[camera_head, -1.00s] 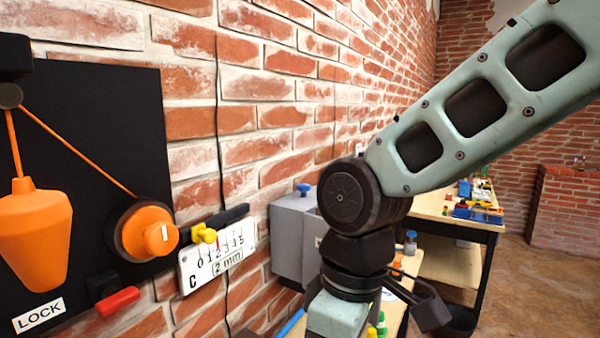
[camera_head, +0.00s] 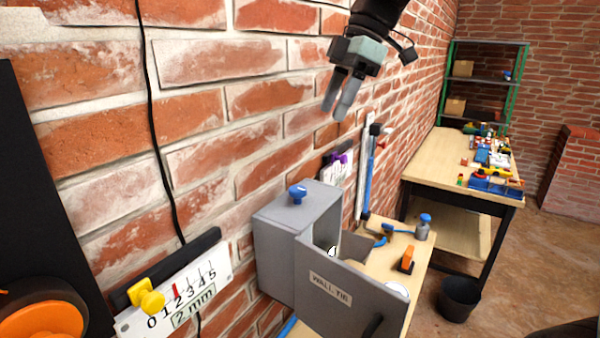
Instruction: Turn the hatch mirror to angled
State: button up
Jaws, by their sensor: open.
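A grey box (camera_head: 275,240) labelled WALL-TIE is fixed to the brick wall, with a blue knob (camera_head: 297,193) on its top. Its labelled door (camera_head: 345,305) stands swung out and has a dark handle. A small pale piece with a dark outline (camera_head: 331,252) shows at the opening behind the door's upper edge; I cannot tell if it is the hatch mirror. Most of the box's inside is hidden by the door. My gripper (camera_head: 336,110) is open and empty. It appears above the box in the picture, with its fingers pointing down.
A scale plate (camera_head: 180,298) with a yellow knob (camera_head: 147,298) is at lower left, near a black panel (camera_head: 35,190). A bench (camera_head: 425,250) with a blue-capped bottle (camera_head: 423,227) stands beyond the box. A cluttered table (camera_head: 460,178) and a black bin (camera_head: 460,298) are at right.

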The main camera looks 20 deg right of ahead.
aim_at(299, 188)
jog(key=p+x, duration=0.4)
jog(key=x, duration=1.2)
jog(key=shift+s+f, duration=0.1)
jog(key=shift+c, duration=0.2)
jog(key=c, duration=0.9)
